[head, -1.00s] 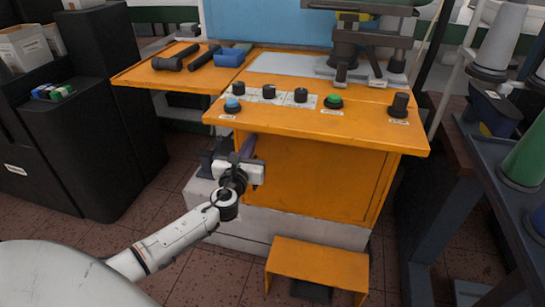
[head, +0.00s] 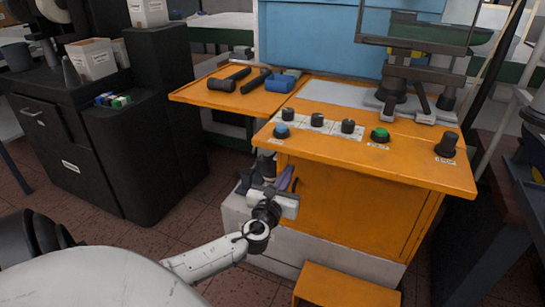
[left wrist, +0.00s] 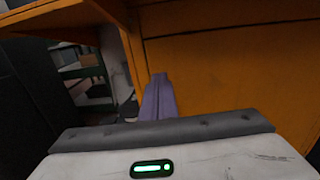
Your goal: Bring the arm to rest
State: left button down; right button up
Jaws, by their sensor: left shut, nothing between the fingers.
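My left gripper (head: 285,177) is low in front of the orange machine (head: 340,205), below the left end of its control panel. In the head view its pale body and purple fingers show, and the fingers point up and away. In the left wrist view the purple fingers (left wrist: 158,98) are together with nothing held, in front of the orange panel. I cannot tell how close they are to the panel. My left forearm (head: 208,259) reaches in from the lower left. My right gripper is not in view.
The machine's top (head: 370,157) carries knobs, a blue button and a green button (head: 380,135). A side shelf (head: 215,98) holds dark tools and a blue tray (head: 281,83). An orange step (head: 345,287) stands below. Black cabinets (head: 145,130) stand left, with open floor between.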

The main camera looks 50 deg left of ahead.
pick_arm(q)
jog(key=v, duration=0.8)
jog(key=shift+s+f+p, duration=0.15)
jog(key=shift+s+p, duration=0.2)
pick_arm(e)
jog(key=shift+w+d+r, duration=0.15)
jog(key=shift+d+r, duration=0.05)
